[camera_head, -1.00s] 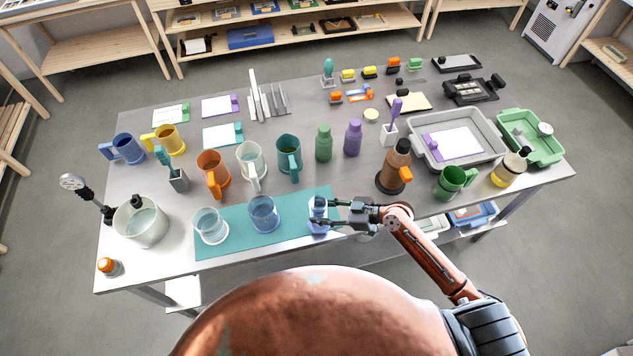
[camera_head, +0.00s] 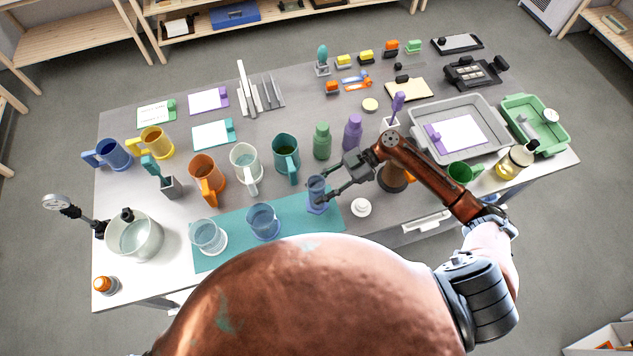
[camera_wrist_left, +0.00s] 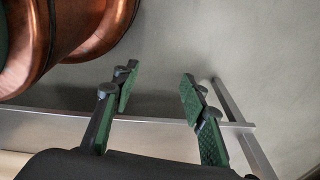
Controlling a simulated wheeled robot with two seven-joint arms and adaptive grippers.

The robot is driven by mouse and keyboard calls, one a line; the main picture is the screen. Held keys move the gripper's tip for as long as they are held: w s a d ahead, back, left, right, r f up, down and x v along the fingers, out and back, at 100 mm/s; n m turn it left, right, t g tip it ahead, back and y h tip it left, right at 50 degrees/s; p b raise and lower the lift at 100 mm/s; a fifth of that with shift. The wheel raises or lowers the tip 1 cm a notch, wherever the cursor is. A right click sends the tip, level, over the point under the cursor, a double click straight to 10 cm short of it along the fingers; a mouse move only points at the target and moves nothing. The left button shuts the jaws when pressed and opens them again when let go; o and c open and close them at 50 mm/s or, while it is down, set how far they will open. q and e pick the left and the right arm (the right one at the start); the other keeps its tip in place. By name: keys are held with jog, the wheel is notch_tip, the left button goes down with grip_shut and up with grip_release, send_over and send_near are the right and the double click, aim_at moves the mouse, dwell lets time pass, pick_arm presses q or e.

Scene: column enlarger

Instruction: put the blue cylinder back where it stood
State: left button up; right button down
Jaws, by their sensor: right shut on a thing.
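The blue cylinder (camera_head: 316,187) is a small, clear blue vessel with a blue foot. My right gripper (camera_head: 318,196) is shut on it from the right side, and it looks upright. It appears over the far right part of the teal mat (camera_head: 290,238); I cannot tell whether its foot touches the mat. Two other vessels stand on the mat to its left: a blue-tinted beaker (camera_head: 263,219) and a clear beaker with a white foot (camera_head: 209,236). My left gripper (camera_wrist_left: 155,95) shows only in the left wrist view, open and empty, near the table's edge (camera_wrist_left: 60,124).
A small white round piece (camera_head: 361,207) stands just right of the mat. Behind the cylinder are a green bottle (camera_head: 321,142), a purple bottle (camera_head: 353,133) and a dark teal mug (camera_head: 286,155). A brown bottle (camera_head: 393,178) stands close by my right forearm.

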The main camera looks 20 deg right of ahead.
jog(key=shift+s+a+r, duration=0.1)
jog(key=shift+s+r, duration=0.05)
jog(key=shift+s, duration=0.1)
jog(key=shift+w, duration=0.15)
jog(key=shift+b, duration=0.4)
notch_tip(320, 180, down, 3)
jog(key=b, duration=0.2)
jog(key=shift+b, duration=0.3)
jog(key=shift+f+b, duration=0.65)
jog(key=shift+f, duration=0.15)
jog(key=shift+f+b, duration=0.4)
jog(key=shift+f, duration=0.1)
pick_arm(q)
jog(key=s+f, duration=0.3)
jog(key=f, duration=0.2)
jog(key=shift+s+a+f, duration=0.15)
jog(key=shift+s+f, duration=0.1)
jog(key=shift+f, duration=0.1)
jog(key=shift+w, duration=0.2)
